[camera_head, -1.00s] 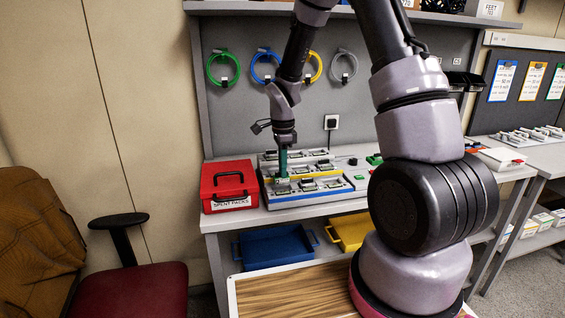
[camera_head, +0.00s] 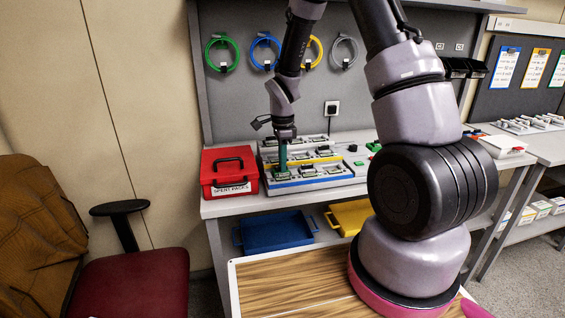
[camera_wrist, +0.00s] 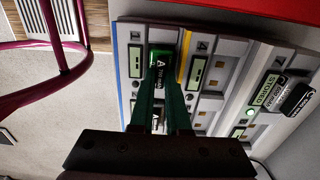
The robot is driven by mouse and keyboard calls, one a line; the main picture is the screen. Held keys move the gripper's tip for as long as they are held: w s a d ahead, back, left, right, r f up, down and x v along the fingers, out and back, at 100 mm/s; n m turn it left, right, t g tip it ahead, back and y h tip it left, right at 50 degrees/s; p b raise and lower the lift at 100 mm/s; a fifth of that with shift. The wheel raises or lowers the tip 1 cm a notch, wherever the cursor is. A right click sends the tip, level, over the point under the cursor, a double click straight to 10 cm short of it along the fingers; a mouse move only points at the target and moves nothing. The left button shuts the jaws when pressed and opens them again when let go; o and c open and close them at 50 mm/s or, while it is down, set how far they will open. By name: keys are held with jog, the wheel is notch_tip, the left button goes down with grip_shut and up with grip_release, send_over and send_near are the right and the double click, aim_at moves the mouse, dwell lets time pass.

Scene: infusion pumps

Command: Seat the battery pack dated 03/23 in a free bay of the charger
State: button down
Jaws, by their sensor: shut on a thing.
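The charger (camera_head: 345,178) is a grey sloped unit with blue and yellow strips on the bench. It also fills much of the wrist view (camera_wrist: 228,75), with several bays and small displays. In the head view my gripper (camera_head: 283,172) is at the charger's front left. The date on the pack is not readable.
A red spent packs box (camera_head: 228,173) stands close to the charger's left side. In the wrist view a dark pack (camera_wrist: 297,97) sits in a bay by a lit "STORED" display (camera_wrist: 265,90). Blue (camera_head: 277,232) and yellow (camera_head: 352,217) trays lie below the bench.

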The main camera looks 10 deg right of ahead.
jog(key=shift+f, duration=0.25)
jog(key=c, duration=0.8)
grip_release()
jog(key=shift+w+r, duration=0.1)
jog(key=shift+r, duration=0.15)
notch_tip(320, 180, up, 10)
jog(key=shift+r, duration=0.15)
